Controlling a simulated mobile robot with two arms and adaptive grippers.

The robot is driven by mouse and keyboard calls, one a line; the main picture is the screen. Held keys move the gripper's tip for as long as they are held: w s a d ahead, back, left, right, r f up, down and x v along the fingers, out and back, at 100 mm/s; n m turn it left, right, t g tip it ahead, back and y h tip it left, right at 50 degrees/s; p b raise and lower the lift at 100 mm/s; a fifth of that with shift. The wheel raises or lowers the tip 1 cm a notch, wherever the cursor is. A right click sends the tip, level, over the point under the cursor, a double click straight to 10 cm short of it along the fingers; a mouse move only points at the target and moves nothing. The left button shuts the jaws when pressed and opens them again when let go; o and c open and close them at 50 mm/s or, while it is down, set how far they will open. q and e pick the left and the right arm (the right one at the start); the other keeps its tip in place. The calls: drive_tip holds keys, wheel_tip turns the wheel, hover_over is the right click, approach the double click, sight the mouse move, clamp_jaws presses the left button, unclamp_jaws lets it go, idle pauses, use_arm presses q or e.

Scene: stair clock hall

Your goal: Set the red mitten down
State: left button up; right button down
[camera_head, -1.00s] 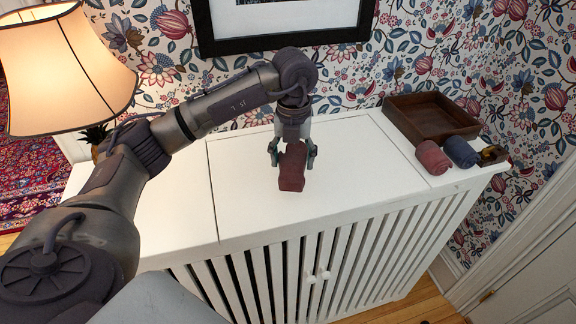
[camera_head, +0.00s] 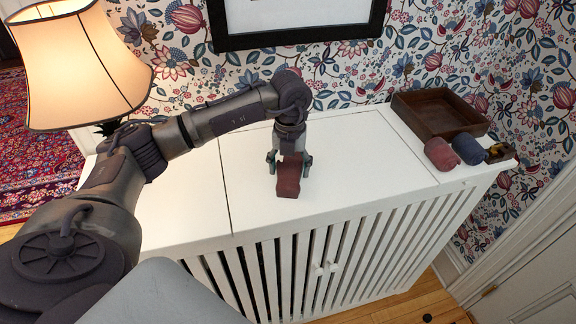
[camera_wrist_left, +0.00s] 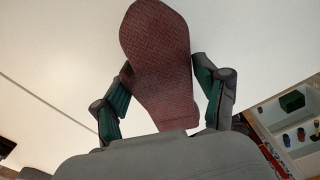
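The red mitten (camera_head: 289,178) is dark red and hangs below my left gripper (camera_head: 289,162), over the middle of the white cabinet top (camera_head: 350,175). In the left wrist view the mitten (camera_wrist_left: 160,60) lies between the two fingers of the left gripper (camera_wrist_left: 163,66), its narrow end toward the palm. The fingertips meet its sides, so the gripper looks shut on it. I cannot tell whether its lower end touches the cabinet top. My right gripper is in neither view.
A brown wooden tray (camera_head: 412,112) stands at the right end of the cabinet. Before it are a red roll (camera_head: 440,153), a blue roll (camera_head: 468,149) and a small dark brown item (camera_head: 497,153). A lit lamp (camera_head: 75,65) stands left. The top around the mitten is clear.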

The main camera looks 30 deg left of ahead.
sight(289, 167)
use_arm(q)
drive_tip(key=shift+o, duration=1.4)
drive_tip(key=shift+r, duration=0.1)
drive_tip(key=shift+r+p, duration=0.3)
drive_tip(key=shift+r+b, duration=0.3)
drive_tip(key=shift+b, duration=0.05)
wheel_tip(289, 167, up, 11)
drive_tip(key=b, duration=0.2)
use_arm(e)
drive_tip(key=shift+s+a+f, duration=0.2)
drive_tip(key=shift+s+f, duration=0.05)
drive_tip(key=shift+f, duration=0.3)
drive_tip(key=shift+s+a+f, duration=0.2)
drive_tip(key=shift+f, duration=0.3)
